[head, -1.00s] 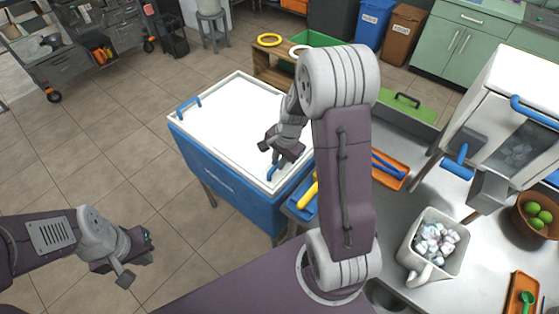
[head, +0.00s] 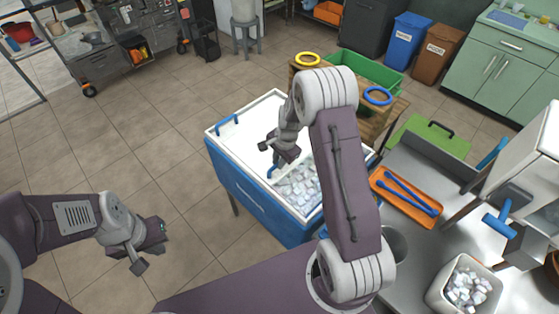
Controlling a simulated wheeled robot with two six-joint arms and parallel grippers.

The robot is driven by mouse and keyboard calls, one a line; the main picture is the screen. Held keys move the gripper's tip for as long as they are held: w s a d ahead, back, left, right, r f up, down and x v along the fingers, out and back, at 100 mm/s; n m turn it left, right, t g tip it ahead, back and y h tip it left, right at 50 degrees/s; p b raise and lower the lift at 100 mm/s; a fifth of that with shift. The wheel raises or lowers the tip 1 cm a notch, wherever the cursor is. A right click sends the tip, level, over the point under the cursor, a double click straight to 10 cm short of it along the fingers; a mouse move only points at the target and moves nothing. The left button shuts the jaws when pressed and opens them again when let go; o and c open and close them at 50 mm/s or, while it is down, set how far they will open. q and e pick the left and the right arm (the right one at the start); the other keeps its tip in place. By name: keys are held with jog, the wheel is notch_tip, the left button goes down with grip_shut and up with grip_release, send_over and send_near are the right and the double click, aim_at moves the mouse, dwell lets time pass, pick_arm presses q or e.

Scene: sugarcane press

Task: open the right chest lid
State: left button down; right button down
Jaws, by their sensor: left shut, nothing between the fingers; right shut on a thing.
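The blue chest (head: 252,192) with a white rim stands left of the table. Its right lid (head: 258,153) is white with a blue handle (head: 271,171). The lid sits over the left part of the chest, and the right part is open, showing ice cubes (head: 302,187). My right gripper (head: 272,164) is shut on the right lid's handle; its fingertips are partly hidden. Another blue handle (head: 228,124) is at the chest's left end. My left gripper (head: 153,248) is shut and empty over the floor, left of the chest.
A wooden stand (head: 378,122) with yellow and blue rings is behind the chest. On the table at right are an orange tray (head: 412,213) with blue tongs, an ice bucket (head: 440,290) and a white machine (head: 545,150). The floor left of the chest is clear.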

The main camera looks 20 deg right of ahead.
jog(key=c, duration=1.4)
grip_release()
jog(key=shift+s, duration=0.1)
notch_tip(320, 180, up, 9)
jog(key=s, duration=0.1)
jog(key=shift+s+d, duration=0.3)
jog(key=shift+d, duration=0.1)
jog(key=shift+a, duration=0.1)
